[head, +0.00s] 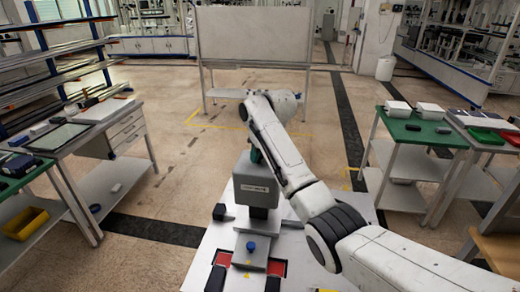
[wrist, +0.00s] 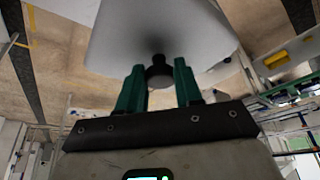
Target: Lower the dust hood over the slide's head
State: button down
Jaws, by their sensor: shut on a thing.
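The dust hood (head: 254,188) is a grey box with a small label on its front, upright in the middle of the head view. My gripper (head: 256,155) is at its top, mostly hidden behind my arm. In the wrist view, my green fingers (wrist: 159,88) are shut on the hood's dark knob (wrist: 159,72), with the pale hood (wrist: 150,35) beyond. A narrower grey part shows just under the hood; I cannot tell whether the hood touches it. The slide (head: 252,262), with a blue knob (head: 251,246), lies in front of it. The slide's head is hidden or not clearly told apart.
The slide stands on a pale bench top (head: 207,252) with red patches and small dark blocks. A grey table (head: 75,140) stands at left, a green-topped table (head: 425,132) at right. A white board (head: 253,35) stands behind. Open floor lies between them.

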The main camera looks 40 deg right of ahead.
jog(key=shift+f+b, duration=2)
jog(key=shift+f, duration=3.1)
jog(key=c, duration=0.7)
grip_release()
